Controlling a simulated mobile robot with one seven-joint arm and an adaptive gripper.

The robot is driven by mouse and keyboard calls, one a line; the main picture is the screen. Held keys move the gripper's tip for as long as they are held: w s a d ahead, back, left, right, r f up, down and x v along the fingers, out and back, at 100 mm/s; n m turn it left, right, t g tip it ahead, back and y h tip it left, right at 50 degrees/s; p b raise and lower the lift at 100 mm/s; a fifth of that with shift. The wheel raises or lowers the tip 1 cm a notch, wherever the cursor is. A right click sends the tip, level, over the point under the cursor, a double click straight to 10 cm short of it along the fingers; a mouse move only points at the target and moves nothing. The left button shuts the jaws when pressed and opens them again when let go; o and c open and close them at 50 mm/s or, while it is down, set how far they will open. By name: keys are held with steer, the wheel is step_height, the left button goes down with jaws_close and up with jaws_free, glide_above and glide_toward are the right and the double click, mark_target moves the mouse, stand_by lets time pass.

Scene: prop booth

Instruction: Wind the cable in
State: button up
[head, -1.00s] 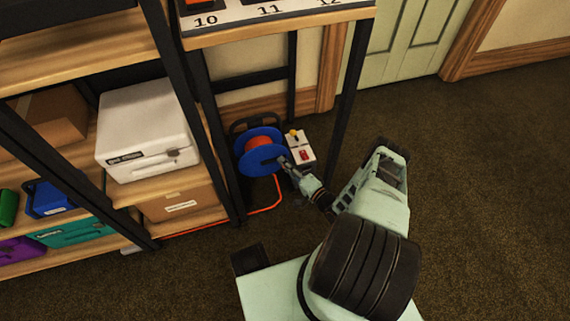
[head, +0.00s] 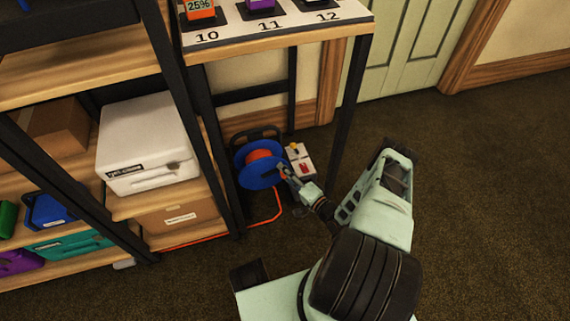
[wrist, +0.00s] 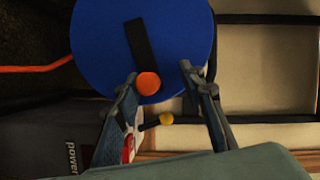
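The cable reel (head: 246,178) is a blue disc on a black frame, with orange cable (head: 258,155) wound behind the disc. Loose orange cable (head: 262,220) runs from it along the floor to the left. In the wrist view the blue disc (wrist: 95,45) faces me, with a black crank bar (wrist: 138,40) ending in an orange knob (wrist: 148,83). My gripper (wrist: 160,75) is open. Its fingers stand either side of the knob, nearer on the left; I cannot tell whether they touch it. In the head view my gripper (head: 283,170) is at the disc's right edge.
A light box with red and yellow parts (head: 303,166) stands right of the reel. The yellow knob (wrist: 166,118) shows between my fingers. A dark table leg (head: 346,120) rises to the right. Shelves (head: 140,200) with cases are at left. Open carpet (head: 480,200) lies right.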

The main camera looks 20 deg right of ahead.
step_height(320, 180, up, 6)
steer(key=shift+w+f, duration=0.15)
steer(key=shift+f, duration=0.05)
steer(key=o, duration=0.5)
steer(key=shift+r, duration=0.7)
steer(key=shift+o, duration=0.5)
steer(key=shift+r, duration=0.3)
steer(key=c, duration=0.6)
steer(key=shift+f, duration=0.15)
